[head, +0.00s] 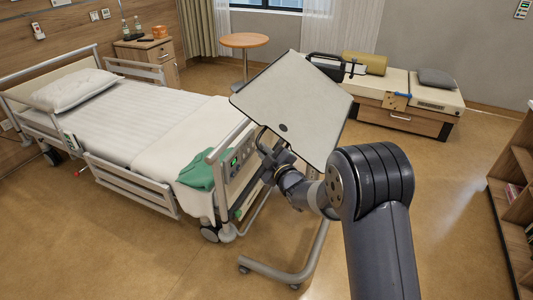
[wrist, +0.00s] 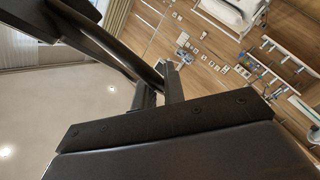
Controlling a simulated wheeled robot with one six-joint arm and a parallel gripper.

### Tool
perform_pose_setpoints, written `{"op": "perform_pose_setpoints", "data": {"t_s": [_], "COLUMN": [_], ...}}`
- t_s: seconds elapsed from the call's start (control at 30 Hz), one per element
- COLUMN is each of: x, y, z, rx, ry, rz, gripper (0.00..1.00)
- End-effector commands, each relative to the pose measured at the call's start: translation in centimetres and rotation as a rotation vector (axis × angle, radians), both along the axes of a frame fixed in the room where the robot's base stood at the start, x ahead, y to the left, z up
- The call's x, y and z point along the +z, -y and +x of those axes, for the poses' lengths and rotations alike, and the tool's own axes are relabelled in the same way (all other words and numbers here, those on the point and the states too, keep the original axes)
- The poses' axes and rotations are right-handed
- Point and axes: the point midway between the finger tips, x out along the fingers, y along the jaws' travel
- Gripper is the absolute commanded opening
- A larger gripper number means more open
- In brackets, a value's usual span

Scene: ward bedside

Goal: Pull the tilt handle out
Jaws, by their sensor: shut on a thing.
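The overbed table's pale top (head: 300,95) is tilted steeply, with a dark oval spot near its lower edge. A dark curved bar, which I take as the tilt handle (head: 259,139), shows at the lower left edge of the top. My gripper (head: 268,151) is at that edge and shut on the bar. In the wrist view the dark bar (wrist: 110,52) runs down from the upper left, and its end lies between the fingers of my gripper (wrist: 160,84). The head view shows the grip small and partly hidden by the top and my wrist.
The bed (head: 130,130) with a green cloth (head: 198,171) stands close on the left. The table's wheeled base (head: 285,275) is on the floor below. A bench (head: 400,88) stands behind, and a bookshelf (head: 516,185) is at the right. Floor between them is clear.

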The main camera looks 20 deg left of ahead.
Motion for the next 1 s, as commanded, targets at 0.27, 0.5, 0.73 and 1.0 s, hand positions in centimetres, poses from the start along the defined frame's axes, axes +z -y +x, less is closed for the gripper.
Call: {"op": "perform_pose_setpoints", "data": {"t_s": [0.27,0.5,0.73,1.0], "x": [-0.04,-0.12,0.0,0.0], "y": [-0.11,-0.15,-0.13,0.13], "z": [-0.84,-0.91,-0.83,-0.9], "rx": [0.003,0.004,0.004,0.001], "ry": [0.001,0.0,0.002,0.002], "rz": [-0.001,-0.002,-0.001,-0.001], "gripper": [0.0,0.16,0.33,0.33]}}
